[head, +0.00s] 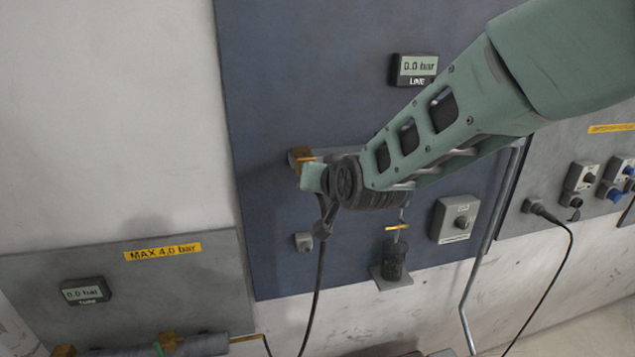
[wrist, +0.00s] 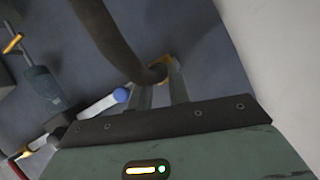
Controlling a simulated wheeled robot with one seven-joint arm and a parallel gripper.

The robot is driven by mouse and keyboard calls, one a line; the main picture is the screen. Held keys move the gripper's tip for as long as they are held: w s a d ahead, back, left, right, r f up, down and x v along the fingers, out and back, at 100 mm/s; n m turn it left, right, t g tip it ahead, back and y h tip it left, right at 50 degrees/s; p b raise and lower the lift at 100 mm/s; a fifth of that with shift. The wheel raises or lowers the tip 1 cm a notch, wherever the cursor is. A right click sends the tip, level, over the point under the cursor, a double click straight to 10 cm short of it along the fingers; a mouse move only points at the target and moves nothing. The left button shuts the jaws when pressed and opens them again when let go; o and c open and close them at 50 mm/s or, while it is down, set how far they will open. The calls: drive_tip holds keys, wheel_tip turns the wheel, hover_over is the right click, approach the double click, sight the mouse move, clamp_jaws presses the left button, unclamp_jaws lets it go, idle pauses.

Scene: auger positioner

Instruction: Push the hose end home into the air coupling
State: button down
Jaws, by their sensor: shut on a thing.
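The brass air coupling (head: 297,160) sits on the blue-grey wall panel, just behind and left of my gripper (head: 318,180). In the wrist view my gripper (wrist: 160,76) is shut on the end of the dark hose (wrist: 108,38), which bends away to the upper left. Brass of the coupling (wrist: 168,60) shows just beyond the fingertips. The hose (head: 319,270) hangs down from my gripper in the head view. The hose's tip is hidden, so I cannot tell whether it is inside the coupling or only close to it.
A dark cylinder on a bracket (head: 394,270) and a grey knob box (head: 455,219) are at lower right. A second 0.0 bar gauge (head: 85,291) is at lower left.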

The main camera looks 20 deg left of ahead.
drive_tip(key=c, duration=1.2)
unclamp_jaws()
drive_tip(key=shift+w, duration=0.1)
drive_tip(key=shift+c, duration=0.2)
drive_tip(key=b+v, duration=0.5)
drive_tip(key=v, duration=1.2)
drive_tip(key=shift+r, duration=0.25)
drive_tip(key=shift+d, duration=0.1)
drive_tip(key=s+d+f+n+g+h+b, duration=0.1)
drive_tip(key=s+d+f+g+b, duration=0.25)
drive_tip(key=f, duration=0.45)
drive_tip(key=s+d+f+n+g+h+b, duration=0.15)
drive_tip(key=s+d+f+b, duration=0.25)
drive_tip(key=f, duration=0.4)
drive_tip(key=s+d+f+n+g+h+b, duration=0.1)
drive_tip(key=s+d+f+g+h+b, duration=0.4)
drive_tip(key=s+d+f, duration=0.8)
drive_tip(key=shift+d+f+b, duration=0.8)
drive_tip(key=shift+d, duration=0.1)
